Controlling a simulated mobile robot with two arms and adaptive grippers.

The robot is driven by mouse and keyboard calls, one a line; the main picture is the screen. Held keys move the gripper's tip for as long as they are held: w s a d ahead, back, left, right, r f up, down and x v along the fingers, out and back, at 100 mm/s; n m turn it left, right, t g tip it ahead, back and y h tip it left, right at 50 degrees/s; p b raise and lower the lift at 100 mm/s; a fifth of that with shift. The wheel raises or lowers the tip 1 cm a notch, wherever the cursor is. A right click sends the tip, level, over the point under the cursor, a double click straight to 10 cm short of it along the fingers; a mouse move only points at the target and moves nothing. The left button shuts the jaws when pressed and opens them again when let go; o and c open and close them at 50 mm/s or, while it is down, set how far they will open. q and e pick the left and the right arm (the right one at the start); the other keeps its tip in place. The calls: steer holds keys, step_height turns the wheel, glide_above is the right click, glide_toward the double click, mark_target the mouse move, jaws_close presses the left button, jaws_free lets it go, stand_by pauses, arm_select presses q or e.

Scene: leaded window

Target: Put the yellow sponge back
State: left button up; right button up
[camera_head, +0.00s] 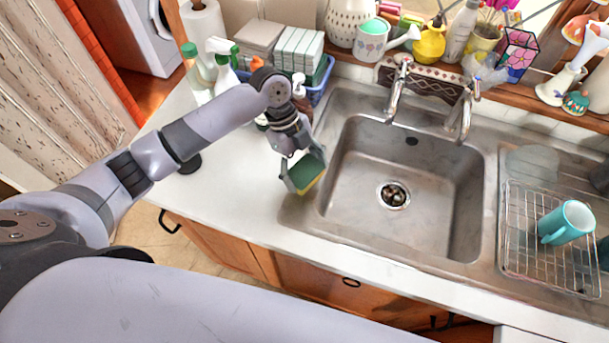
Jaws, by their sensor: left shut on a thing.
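The sponge (304,174) has a dark green top, and a yellow edge shows along its lower right side. My left gripper (301,171) is shut on it, above the counter beside the left rim of the sink. I cannot tell whether the sponge touches the surface below. The metal sink (400,215) is empty except for its drain (393,195). My right gripper is not in the picture.
A blue basket (322,84), spray bottles (222,72) and boxes stand behind my left gripper. Two taps (398,88) rise at the sink's back. A wire rack (530,250) with a teal mug (567,222) is at the right. The white counter (225,195) left of the sink is mostly clear.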

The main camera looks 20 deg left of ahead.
mark_target(304, 178)
arm_select(q)
step_height(304, 178, down, 4)
steer(key=shift+r+p, duration=0.2)
steer(key=shift+p, duration=0.2)
steer(key=shift+f, duration=0.35)
steer(key=shift+f, duration=0.1)
steer(key=o, duration=1)
steer(key=b+v, duration=0.4)
steer(key=v, duration=0.8)
